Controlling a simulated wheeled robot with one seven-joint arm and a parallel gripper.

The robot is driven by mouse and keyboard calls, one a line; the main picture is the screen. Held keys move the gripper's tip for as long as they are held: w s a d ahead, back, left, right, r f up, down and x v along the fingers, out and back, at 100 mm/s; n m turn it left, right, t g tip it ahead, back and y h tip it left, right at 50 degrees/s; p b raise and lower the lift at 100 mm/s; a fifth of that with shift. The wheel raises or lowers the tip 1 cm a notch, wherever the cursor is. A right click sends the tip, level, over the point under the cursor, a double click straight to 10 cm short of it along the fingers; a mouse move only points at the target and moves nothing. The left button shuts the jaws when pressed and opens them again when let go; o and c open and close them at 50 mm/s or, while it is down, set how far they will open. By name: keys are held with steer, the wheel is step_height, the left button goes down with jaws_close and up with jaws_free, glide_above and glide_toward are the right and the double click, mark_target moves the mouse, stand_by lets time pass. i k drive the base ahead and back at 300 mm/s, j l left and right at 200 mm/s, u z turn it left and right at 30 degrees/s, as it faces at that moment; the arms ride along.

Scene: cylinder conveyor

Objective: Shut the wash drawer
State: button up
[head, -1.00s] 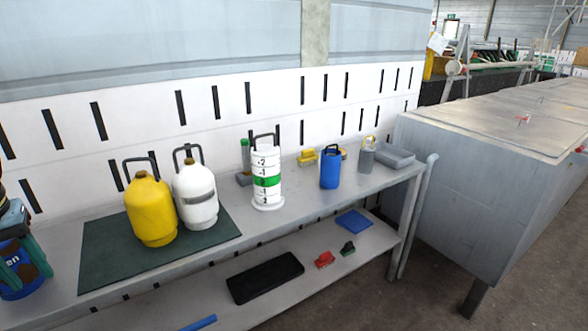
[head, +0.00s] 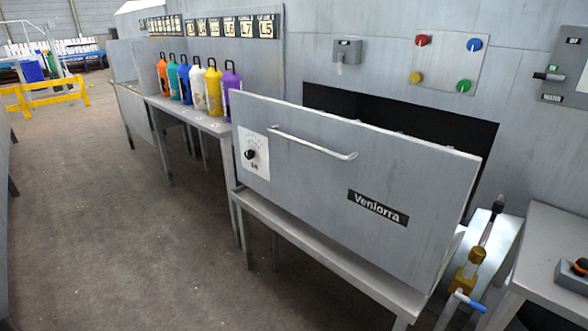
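The wash drawer (head: 330,205) is a large grey metal drawer front in the middle of the head view. It has a bar handle (head: 312,143) along its upper part, a dial on a white plate (head: 252,154) at the left and a dark "Venlorra" label (head: 377,207). The drawer stands out from the grey machine wall, with a dark opening (head: 425,125) visible behind and above its front. It looks pulled open. My gripper is not in view.
Several coloured bottles (head: 199,88) stand on a bench left of the drawer. A panel with coloured buttons (head: 445,62) is on the wall. A yellow valve with a blue handle (head: 467,275) and a table (head: 555,245) are at right. The floor (head: 130,240) at left is clear.

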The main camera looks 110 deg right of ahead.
mark_target(398, 201)
steer(key=z, duration=3.7)
steer(key=u, duration=0.6)
steer(key=i+u, duration=0.25)
steer(key=u, duration=0.2)
steer(key=i+u, duration=0.25)
steer(key=u, duration=0.2)
steer(key=i+l+u, duration=0.2)
steer(key=u, duration=0.25)
steer(key=i+l+u, duration=0.1)
steer(key=i+l, duration=0.3)
steer(key=i+l+u, duration=0.15)
steer(key=i+l, duration=0.2)
steer(key=l, duration=0.2)
